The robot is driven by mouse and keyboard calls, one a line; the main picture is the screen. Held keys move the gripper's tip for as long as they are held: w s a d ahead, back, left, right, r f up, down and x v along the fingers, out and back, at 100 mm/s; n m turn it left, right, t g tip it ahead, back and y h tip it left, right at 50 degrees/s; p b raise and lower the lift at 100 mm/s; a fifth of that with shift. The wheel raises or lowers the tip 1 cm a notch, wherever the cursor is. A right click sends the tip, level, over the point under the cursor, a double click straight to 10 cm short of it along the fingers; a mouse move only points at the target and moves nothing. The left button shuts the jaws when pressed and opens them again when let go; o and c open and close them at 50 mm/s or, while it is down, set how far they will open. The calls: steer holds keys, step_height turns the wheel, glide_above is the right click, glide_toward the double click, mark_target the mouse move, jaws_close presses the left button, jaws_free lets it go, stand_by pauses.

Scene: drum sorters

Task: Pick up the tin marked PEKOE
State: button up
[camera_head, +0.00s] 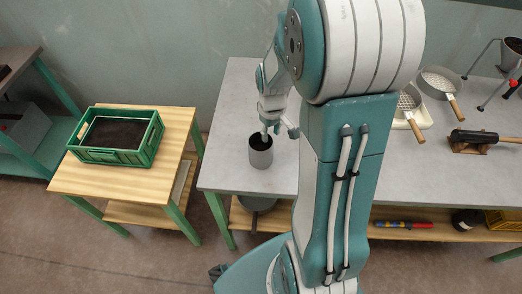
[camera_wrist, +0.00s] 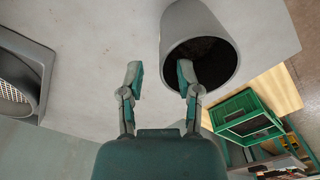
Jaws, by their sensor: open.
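A grey cylindrical tin (camera_head: 260,155) stands upright on the grey table near its left front corner. Its top is open and its inside is dark. It also shows large in the wrist view (camera_wrist: 190,22), mouth toward the camera. No lettering is readable on it. My gripper (camera_head: 278,132) is open just above and beside the tin. In the wrist view my gripper (camera_wrist: 159,75) has its right finger overlapping the tin's mouth and its left finger outside the rim. I cannot tell whether the right finger touches the tin.
A green crate (camera_head: 84,157) with dark contents sits on a wooden table (camera_head: 150,180) at left. Round sieves (camera_head: 438,82) with handles and a dark wood-handled tool (camera_head: 475,136) lie on the grey table's right. The tabletop around the tin looks clear.

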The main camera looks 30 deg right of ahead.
mark_target(269, 144)
steer(key=f, duration=0.5)
steer(key=shift+a, duration=0.25)
steer(key=shift+w+d+f, duration=0.1)
steer(key=shift+f, duration=0.2)
jaws_close()
